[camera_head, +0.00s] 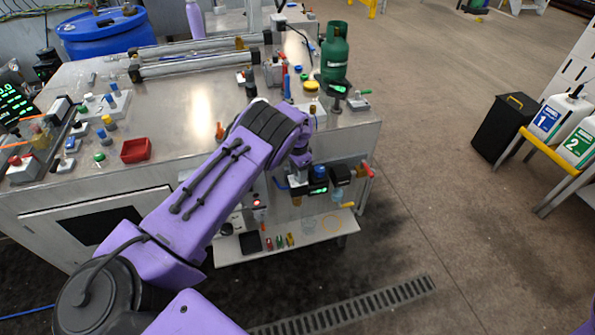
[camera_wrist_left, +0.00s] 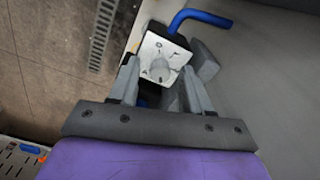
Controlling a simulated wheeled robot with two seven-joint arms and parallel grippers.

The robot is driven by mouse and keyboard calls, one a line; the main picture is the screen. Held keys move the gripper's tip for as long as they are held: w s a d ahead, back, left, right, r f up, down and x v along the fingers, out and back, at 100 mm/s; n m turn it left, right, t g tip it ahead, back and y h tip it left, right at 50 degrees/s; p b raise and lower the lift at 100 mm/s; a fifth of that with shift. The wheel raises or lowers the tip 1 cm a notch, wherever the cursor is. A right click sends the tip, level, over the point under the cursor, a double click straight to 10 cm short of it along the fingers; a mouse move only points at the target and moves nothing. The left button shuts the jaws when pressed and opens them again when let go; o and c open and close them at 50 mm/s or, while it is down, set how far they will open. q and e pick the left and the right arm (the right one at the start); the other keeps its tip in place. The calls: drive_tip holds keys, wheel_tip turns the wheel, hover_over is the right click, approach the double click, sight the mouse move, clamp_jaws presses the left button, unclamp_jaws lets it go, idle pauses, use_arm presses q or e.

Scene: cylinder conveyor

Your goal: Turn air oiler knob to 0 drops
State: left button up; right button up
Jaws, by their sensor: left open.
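The air oiler shows in the left wrist view as a white square face (camera_wrist_left: 151,46) with dark marks and a pale round knob (camera_wrist_left: 159,69) in its middle. The marks are too small to read. My left gripper (camera_wrist_left: 160,79) is open, with one finger at each side of the knob in this picture. I cannot tell whether the fingers touch it. In the head view my left gripper (camera_head: 299,163) points down over the air unit at the cabinet's front, hiding much of the oiler. My right gripper is not in view.
A blue hose (camera_wrist_left: 202,17) bends away from the oiler. Beside it on the air unit is a blue knob (camera_head: 319,171). A yellow-handled valve (camera_head: 347,205) is below right. A green gas bottle (camera_head: 335,52) stands on the bench top (camera_head: 185,105).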

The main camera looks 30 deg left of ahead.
use_arm(q)
clamp_jaws()
